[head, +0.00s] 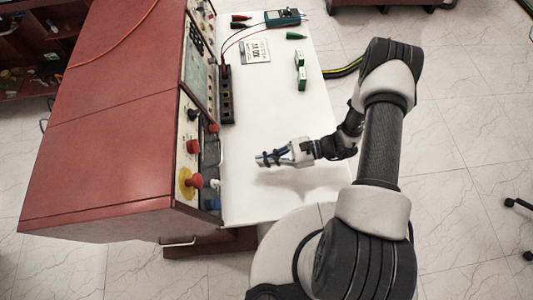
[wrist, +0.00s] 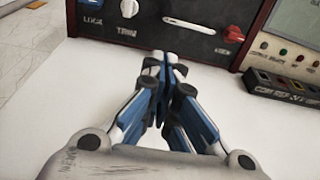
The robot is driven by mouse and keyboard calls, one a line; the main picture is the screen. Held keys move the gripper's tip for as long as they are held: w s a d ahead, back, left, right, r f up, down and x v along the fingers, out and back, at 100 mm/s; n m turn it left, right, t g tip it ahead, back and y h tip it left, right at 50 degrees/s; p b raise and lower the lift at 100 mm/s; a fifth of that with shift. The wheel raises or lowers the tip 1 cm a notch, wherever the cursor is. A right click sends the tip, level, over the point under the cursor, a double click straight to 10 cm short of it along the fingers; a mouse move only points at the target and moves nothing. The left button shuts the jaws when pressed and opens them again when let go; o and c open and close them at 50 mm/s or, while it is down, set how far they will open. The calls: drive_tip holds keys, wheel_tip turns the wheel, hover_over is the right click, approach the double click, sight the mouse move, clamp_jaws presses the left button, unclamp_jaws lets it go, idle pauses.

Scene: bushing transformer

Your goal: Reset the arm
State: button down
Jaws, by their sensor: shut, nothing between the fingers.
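My gripper (head: 268,158) is above the white table, pointing left toward the red cabinet's front panel in the head view. In the wrist view my gripper (wrist: 160,72) has its fingers together, shut and empty, with the dark lower panel beyond them. My arm (head: 382,130) reaches up from the bottom right, bends, and comes down to the gripper. The gripper casts a shadow on the table and is apart from the panel.
The red cabinet (head: 105,110) with buttons stands left, against the white table (head: 265,205). A red emergency button (head: 195,181) sticks out toward my gripper. A multimeter (head: 283,17), a label card (head: 255,51) and green parts (head: 301,75) lie at the table's far end. Mid-table is clear.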

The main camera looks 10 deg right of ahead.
drive_tip(key=shift+d, duration=0.2)
drive_tip(key=shift+r, duration=0.15)
wheel_tip(320, 180, up, 20)
drive_tip(key=s+d+n+g+h, duration=0.2)
drive_tip(key=n+g+h, duration=0.2)
drive_tip(key=n+h, duration=0.45)
drive_tip(key=s+d+r+n+t+h, duration=0.3)
drive_tip(key=s+r+n+t, duration=0.1)
drive_tip(key=r, duration=0.4)
drive_tip(key=s+d+r+n+t+h, duration=0.3)
drive_tip(key=s+r+n+t+h, duration=0.1)
drive_tip(key=s+r+n, duration=0.2)
drive_tip(key=shift+d+v, duration=0.3)
drive_tip(key=shift+v, duration=1.05)
drive_tip(key=shift+w, duration=0.15)
